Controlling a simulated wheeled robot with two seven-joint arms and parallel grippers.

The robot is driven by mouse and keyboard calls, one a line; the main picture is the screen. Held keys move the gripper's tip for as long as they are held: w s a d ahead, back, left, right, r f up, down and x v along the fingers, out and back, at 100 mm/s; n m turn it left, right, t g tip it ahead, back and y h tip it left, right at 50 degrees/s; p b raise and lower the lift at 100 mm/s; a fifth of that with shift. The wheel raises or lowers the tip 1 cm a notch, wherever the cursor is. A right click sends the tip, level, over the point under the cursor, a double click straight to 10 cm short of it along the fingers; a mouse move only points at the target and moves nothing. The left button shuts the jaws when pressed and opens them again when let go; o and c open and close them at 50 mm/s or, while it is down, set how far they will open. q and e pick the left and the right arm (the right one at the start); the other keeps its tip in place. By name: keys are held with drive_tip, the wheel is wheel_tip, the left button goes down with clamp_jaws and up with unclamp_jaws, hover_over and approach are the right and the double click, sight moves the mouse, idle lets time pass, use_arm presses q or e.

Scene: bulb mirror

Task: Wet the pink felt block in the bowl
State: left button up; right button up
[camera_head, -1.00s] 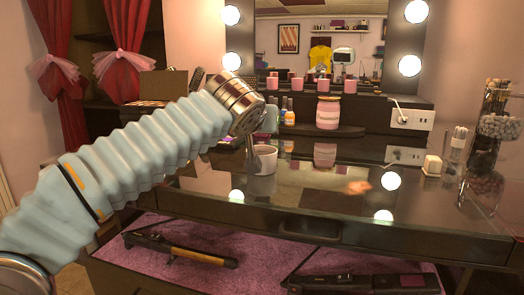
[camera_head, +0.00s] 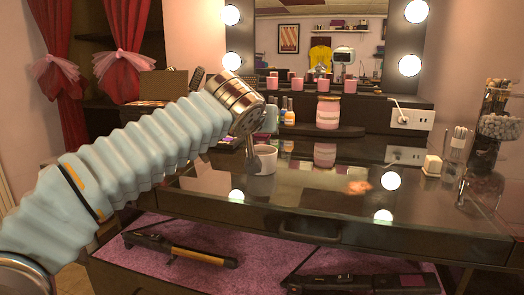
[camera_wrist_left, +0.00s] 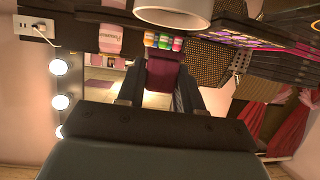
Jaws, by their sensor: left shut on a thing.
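The pink felt block (camera_wrist_left: 163,76) looks dark maroon in the left wrist view. It sits between the fingers of my left gripper (camera_wrist_left: 160,90), which is shut on it. The bowl (camera_wrist_left: 176,10) is white and partly cut off at the top of that view, apart from the block in the picture. In the head view the white bowl (camera_head: 264,162) stands on the dark glossy table, and my left gripper (camera_head: 251,157) points down right at its left side, overlapping it. The block cannot be made out there, and the bowl's inside is hidden. My right gripper is not in view.
Small bottles (camera_head: 288,112) and a pink jar (camera_head: 327,112) stand behind the bowl on a raised shelf. A power socket (camera_head: 411,119), a swab holder (camera_head: 456,143) and a tall glass jar (camera_head: 485,150) are at the right. The tabletop (camera_head: 330,205) in front is clear.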

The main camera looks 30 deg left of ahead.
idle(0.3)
use_arm(q)
drive_tip(key=shift+r, duration=2.05)
drive_tip(key=shift+f, duration=0.1)
